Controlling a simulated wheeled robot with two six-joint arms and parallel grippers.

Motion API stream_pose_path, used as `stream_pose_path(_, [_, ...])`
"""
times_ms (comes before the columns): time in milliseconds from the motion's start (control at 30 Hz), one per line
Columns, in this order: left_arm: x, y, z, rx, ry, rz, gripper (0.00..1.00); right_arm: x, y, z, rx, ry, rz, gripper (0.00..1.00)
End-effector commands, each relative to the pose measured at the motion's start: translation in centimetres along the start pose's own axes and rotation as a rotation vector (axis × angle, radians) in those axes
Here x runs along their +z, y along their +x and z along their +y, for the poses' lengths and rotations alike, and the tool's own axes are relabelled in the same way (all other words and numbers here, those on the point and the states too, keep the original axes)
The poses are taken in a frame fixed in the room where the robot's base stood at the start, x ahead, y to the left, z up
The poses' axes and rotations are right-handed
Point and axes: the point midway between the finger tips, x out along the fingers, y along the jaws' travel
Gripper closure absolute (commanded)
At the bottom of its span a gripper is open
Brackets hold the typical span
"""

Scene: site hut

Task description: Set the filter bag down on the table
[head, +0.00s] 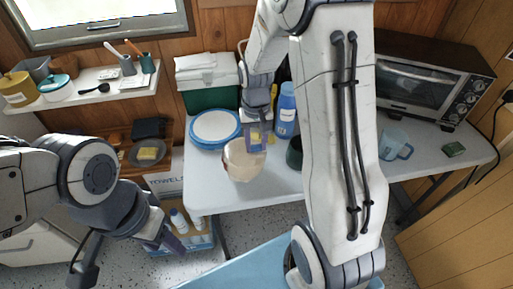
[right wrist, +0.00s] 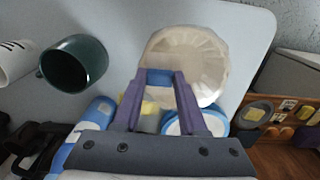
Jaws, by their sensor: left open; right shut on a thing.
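The filter bag (head: 243,162) is cream and rounded, with a darker edge on its left side. It also shows in the right wrist view (right wrist: 200,50) as a pale pleated shape beyond my fingertips. My right gripper (head: 257,144) is shut on its edge, also seen in the right wrist view (right wrist: 161,78). The bag is over the left part of the pale table (head: 215,180); I cannot tell whether it touches the top. My left gripper (head: 132,260) is open and empty, low at the left, apart from the table.
A blue-rimmed plate (head: 215,127), a green-and-white cooler (head: 207,96) and a blue bottle (head: 286,112) stand behind the bag. A dark green mug (right wrist: 75,63) is close by. A toaster oven (head: 418,84) and clear jug (head: 394,146) stand right. The table's front-left corner is bare.

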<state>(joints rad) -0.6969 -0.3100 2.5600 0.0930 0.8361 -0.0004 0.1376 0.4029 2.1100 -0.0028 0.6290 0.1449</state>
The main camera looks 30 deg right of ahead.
Motion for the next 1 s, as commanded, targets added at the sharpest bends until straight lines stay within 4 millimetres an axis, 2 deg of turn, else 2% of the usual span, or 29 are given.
stream_pose_path(33, [0.0, 0.1, 0.0, 0.000, 0.000, 0.000, 0.50, 0.1, 1.0, 0.0, 0.001, 0.000, -0.005, 1.00])
stream_pose_path(133, [0.0, 0.1, 0.0, 0.000, 0.000, 0.000, 0.50, 0.1, 2.0, 0.1, 0.001, 0.000, -0.004, 1.00])
stream_pose_path(533, [0.0, 0.3, 0.0, 0.000, 0.000, 0.000, 0.50, 0.0, 2.6, 0.1, 0.000, 0.000, 0.000, 1.00])
stream_pose_path(567, [0.0, 0.3, 0.0, 0.000, 0.000, 0.000, 0.50, 0.0, 2.6, 0.1, 0.000, 0.000, 0.000, 0.55])
stream_pose_path(600, [0.0, 0.2, 0.0, 0.000, 0.000, 0.000, 0.50, 0.0, 2.5, 0.1, 0.000, 0.000, 0.000, 0.40])
stream_pose_path(633, [0.0, 0.2, 0.0, 0.000, 0.000, 0.000, 0.50, 0.0, 2.5, 0.1, 0.000, 0.000, 0.000, 0.29])
stream_pose_path(1000, [0.0, 0.0, 0.0, 0.000, 0.000, 0.000, 0.50, 0.0, 2.1, 0.1, 0.000, 0.000, 0.001, 0.29])
